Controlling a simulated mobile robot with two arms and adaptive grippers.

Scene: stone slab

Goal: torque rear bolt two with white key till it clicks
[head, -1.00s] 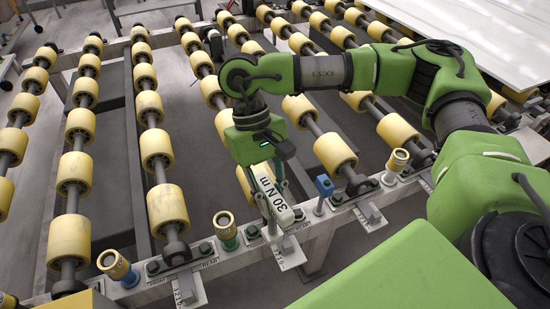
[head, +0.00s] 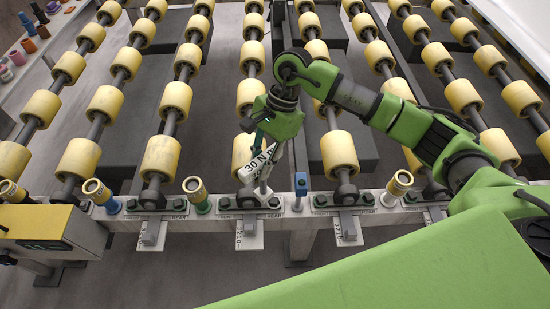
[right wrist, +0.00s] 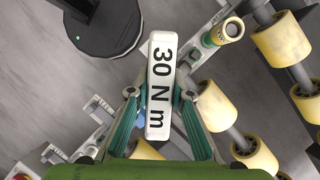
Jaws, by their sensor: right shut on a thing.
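The white key (head: 257,166), marked "30 N m", is in my right gripper (head: 264,138), which is shut on it above the front rail. In the right wrist view the key (right wrist: 160,86) lies across between the green fingers of my right gripper (right wrist: 163,92). In the head view its lower end is close to a dark bolt (head: 273,202) at the REAR lettering of the middle bearing plate. I cannot tell whether it sits on the bolt. Another dark bolt (head: 224,202) is left of it. My left gripper is not in view.
Yellow rollers (head: 339,152) stand close behind. A yellow box (head: 50,225) is at left.

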